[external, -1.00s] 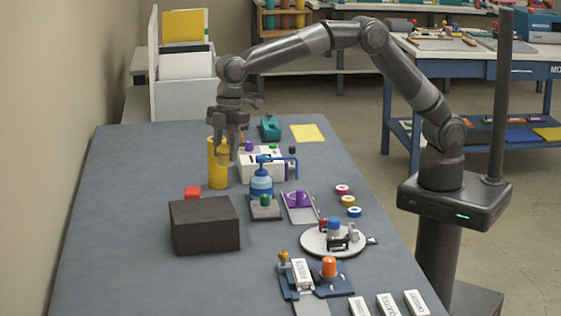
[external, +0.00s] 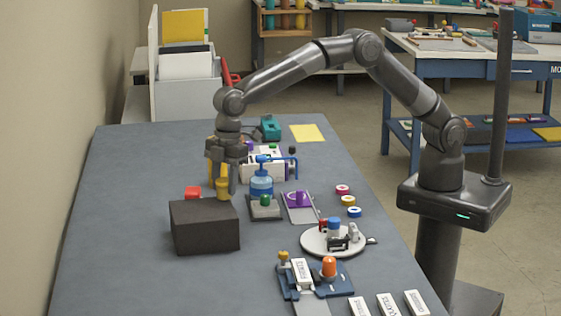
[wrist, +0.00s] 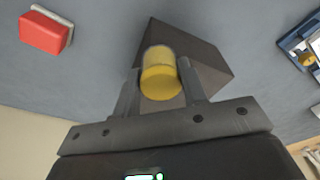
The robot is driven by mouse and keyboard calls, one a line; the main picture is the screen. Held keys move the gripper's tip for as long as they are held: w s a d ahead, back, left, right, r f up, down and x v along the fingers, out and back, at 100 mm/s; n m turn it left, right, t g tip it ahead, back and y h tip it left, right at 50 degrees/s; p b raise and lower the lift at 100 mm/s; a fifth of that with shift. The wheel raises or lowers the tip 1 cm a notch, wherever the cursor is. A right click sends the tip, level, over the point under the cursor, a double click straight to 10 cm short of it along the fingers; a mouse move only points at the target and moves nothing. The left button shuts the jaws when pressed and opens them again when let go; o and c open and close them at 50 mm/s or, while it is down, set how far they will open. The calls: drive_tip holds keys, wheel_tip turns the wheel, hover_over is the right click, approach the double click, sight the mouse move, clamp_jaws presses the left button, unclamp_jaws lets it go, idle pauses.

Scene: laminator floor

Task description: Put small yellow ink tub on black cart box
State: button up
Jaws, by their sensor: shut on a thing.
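The small yellow ink tub (external: 222,189) is between the fingers of my gripper (external: 222,186), which is shut on it. In the wrist view the tub (wrist: 160,73) sits between the two fingertips (wrist: 160,85). The black cart box (external: 205,227) stands on the blue-grey table, and the tub is just behind its back edge in the external view. In the wrist view the box (wrist: 207,72) lies beyond and below the tub. How far the tub is above the box top is hard to tell.
A red block (external: 193,192) is left of the gripper, behind the box. A blue pump bottle (external: 261,180) stands close on the right. The table (external: 130,240) is clear left of the box.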

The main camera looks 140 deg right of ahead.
drive_tip(key=o, duration=1)
drive_tip(key=shift+f, duration=0.15)
wheel_tip(320, 180, up, 12)
drive_tip(key=s, duration=0.2)
drive_tip(key=s+a+r+t, duration=0.1)
drive_tip(key=s+a+r, duration=0.55)
drive_tip(key=a, duration=0.35)
drive_tip(key=s+a+r+t, duration=0.1)
drive_tip(key=s+a+r, duration=0.4)
drive_tip(key=s+a, duration=0.45)
drive_tip(key=shift+t, duration=0.9)
drive_tip(key=shift+s+a+f, duration=1.5)
drive_tip(key=shift+s+a, duration=0.65)
drive_tip(key=shift+s, duration=1.75)
drive_tip(key=shift+s+a+f, duration=1.45)
drive_tip(key=shift+s+a, duration=0.75)
drive_tip(key=shift+s, duration=1.75)
drive_tip(key=shift+s+a+f, duration=1.5)
drive_tip(key=shift+s+a, duration=0.65)
drive_tip(key=shift+s, duration=1.75)
